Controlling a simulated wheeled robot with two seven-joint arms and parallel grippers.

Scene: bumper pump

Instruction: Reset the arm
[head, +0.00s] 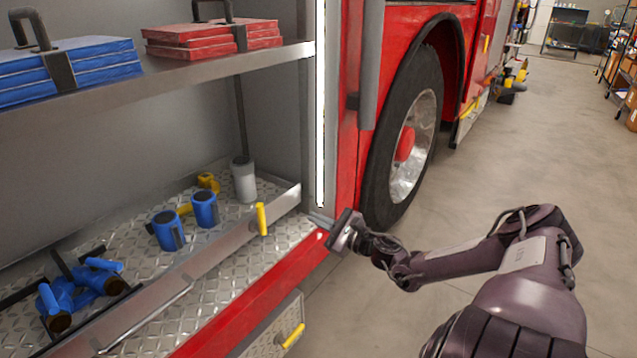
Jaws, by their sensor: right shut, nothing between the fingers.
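My right gripper (322,220) is shut and empty. It is at the end of my right arm, which comes in from the lower right. Its fingers point left, close to the red edge of the fire truck's open compartment, near the foot of the bright vertical light strip. I cannot tell whether the fingertips touch the truck. My left gripper is not in view.
The compartment floor (115,247) holds blue cylinders (168,231), a blue fitting (80,285) and a grey cylinder (244,180). Its front rail has a yellow handle (261,219). A shelf (190,75) carries blue and red packs. A wheel (405,140) stands behind my gripper. Open floor (520,165) lies right.

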